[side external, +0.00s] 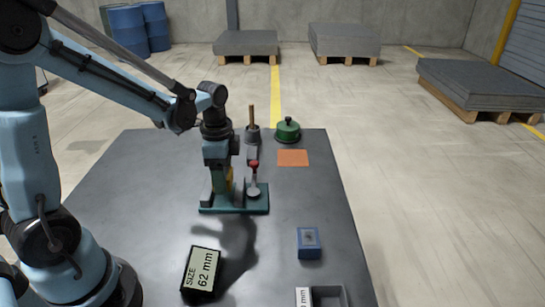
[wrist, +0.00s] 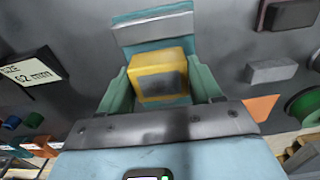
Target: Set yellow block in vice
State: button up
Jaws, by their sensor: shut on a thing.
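The yellow block (wrist: 160,72), with a grey patch on its face, sits between the teal fingers of my gripper (wrist: 163,85) in the wrist view. My gripper is shut on it. In the side external view my gripper (side external: 217,185) points down over the green vice (side external: 256,205), and only a sliver of the yellow block (side external: 229,180) shows. The vice has a flat base and a red-knobbed lever at its right. I cannot tell whether the block touches the vice.
A SIZE 62 mm display (side external: 203,270) stands at the front left of the table. A blue box (side external: 308,242) and a grey tray (side external: 330,295) are at the front right. Behind the vice are an orange square (side external: 293,158) and a green round lidded thing (side external: 287,130).

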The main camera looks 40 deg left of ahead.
jog(key=shift+f, duration=1.55)
jog(key=shift+f, duration=0.1)
jog(key=o, duration=1.3)
notch_tip(320, 180, up, 12)
jog(key=shift+r, duration=0.1)
jog(key=shift+s+d+r+n+t, duration=0.2)
jog(key=shift+s+d+n+t, duration=0.15)
jog(key=shift+d+n, duration=0.1)
jog(key=shift+s+d+f+n+t, duration=0.1)
jog(key=shift+s+d+n+t, duration=0.6)
jog(key=shift+d+n+t, duration=0.5)
jog(key=shift+s+d+f+n+t, duration=0.1)
jog(key=shift+s+d+n+t, duration=0.75)
jog(key=shift+n, duration=0.65)
jog(key=shift+s+d+n+t, duration=0.5)
jog(key=shift+d+n+t, duration=0.3)
jog(key=shift+n+t, duration=0.5)
